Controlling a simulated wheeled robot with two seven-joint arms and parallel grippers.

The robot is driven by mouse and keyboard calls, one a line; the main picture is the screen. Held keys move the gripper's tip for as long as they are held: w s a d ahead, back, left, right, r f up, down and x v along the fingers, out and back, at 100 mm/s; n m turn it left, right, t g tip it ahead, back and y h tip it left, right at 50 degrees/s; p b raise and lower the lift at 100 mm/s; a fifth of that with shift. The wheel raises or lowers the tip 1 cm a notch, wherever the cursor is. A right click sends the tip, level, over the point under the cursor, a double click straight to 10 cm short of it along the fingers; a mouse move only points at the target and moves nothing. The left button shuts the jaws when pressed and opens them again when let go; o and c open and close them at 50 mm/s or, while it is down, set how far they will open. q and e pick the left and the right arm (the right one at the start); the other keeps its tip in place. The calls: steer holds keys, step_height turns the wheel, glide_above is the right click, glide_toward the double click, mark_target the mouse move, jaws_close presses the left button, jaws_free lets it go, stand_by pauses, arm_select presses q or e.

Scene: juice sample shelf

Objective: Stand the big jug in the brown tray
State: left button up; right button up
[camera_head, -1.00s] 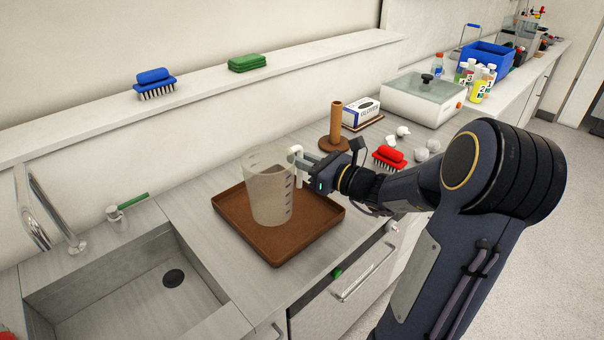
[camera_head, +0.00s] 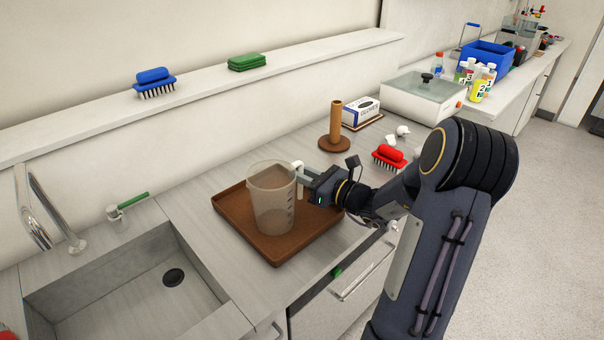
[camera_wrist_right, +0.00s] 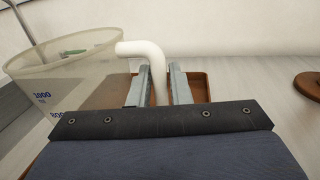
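The big jug (camera_head: 272,205) is a clear, greyish measuring jug with a white handle. It stands upright within the brown tray (camera_head: 232,212) in the head view, its base at or very near the tray floor; I cannot tell whether it touches. My right gripper (camera_head: 302,182) comes from the right, with its fingers on either side of the jug's handle. In the right wrist view, the jug (camera_wrist_right: 75,75) is at the left, and the handle passes down between the two fingers of my right gripper (camera_wrist_right: 160,88), which look closed on it. My left gripper is not in view.
A sink (camera_head: 130,290) lies left of the tray. Behind it are a brown paper-roll stand (camera_head: 336,125), a glove box (camera_head: 361,112) and a red brush (camera_head: 389,156). A drawer (camera_head: 345,290) below is partly open.

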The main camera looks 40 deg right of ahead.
steer(key=o, duration=0.3)
steer(key=shift+r, duration=0.15)
steer(key=shift+s+d+r, duration=0.1)
steer(key=shift+s, duration=0.05)
steer(key=b+v, duration=0.1)
steer(key=v, duration=1.1)
steer(key=s+a+r+n+g+y, duration=0.1)
steer(key=s+a+n+g+y, duration=0.15)
steer(key=a+n+g, duration=0.55)
steer(key=s+a+r+n+g+y, duration=0.1)
steer(key=s+a+n+y, duration=0.15)
steer(key=a+n, duration=0.75)
steer(key=s+a+f+n+g+h, duration=0.2)
steer(key=s+a+f+n+h, duration=0.2)
steer(key=s+n, duration=0.5)
steer(key=a+n+h, duration=0.2)
steer(key=n, duration=0.2)
steer(key=shift+f+n+g, duration=0.3)
steer(key=shift+f, duration=0.1)
